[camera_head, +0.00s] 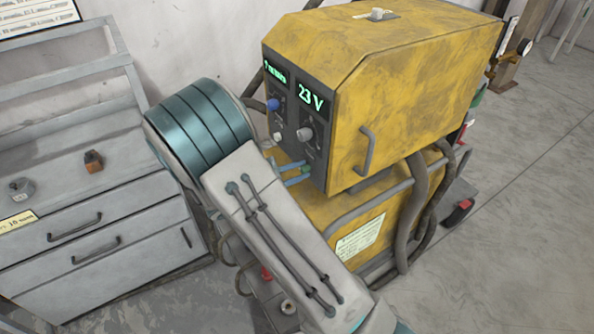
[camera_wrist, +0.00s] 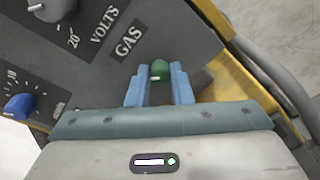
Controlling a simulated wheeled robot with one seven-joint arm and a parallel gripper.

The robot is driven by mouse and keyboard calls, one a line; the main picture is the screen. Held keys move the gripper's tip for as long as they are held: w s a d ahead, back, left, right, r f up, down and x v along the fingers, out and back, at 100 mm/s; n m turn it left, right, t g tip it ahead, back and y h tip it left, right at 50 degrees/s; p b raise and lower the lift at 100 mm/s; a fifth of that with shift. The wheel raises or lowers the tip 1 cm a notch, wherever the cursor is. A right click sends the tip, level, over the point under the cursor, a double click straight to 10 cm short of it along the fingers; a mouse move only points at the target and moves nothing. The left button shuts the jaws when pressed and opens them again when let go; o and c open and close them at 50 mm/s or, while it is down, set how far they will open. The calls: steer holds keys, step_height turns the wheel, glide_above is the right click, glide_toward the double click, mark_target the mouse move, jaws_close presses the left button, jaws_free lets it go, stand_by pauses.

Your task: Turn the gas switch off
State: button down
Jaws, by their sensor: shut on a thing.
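The gas switch (camera_wrist: 160,70) is a small green knob below the "GAS" label on the dark control panel (camera_wrist: 90,72) in the wrist view. My gripper (camera_wrist: 160,86) has its two blue fingers on either side of the green knob, shut on it. In the head view the panel (camera_head: 290,118) is on the front of the yellow welding machine (camera_head: 420,85). There my gripper's blue fingers (camera_head: 297,174) reach the panel's lower edge, and the switch is hard to make out. A small light mark shows on the knob's front.
A blue dial (camera_wrist: 20,105) and a grey volts knob (camera_wrist: 52,8) are on the panel near the switch. Thick hoses (camera_head: 415,215) hang at the machine's right side. A grey drawer cabinet (camera_head: 110,225) stands at left with small items on top. Open floor (camera_head: 520,190) is at right.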

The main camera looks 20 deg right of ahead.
steer(key=c, duration=1.3)
jaws_free()
steer(key=shift+a, duration=0.1)
steer(key=b+v, duration=0.1)
steer(key=v, duration=1.2)
steer(key=shift+s+a+b, duration=0.15)
steer(key=shift+a+b, duration=0.2)
steer(key=shift+b, duration=0.05)
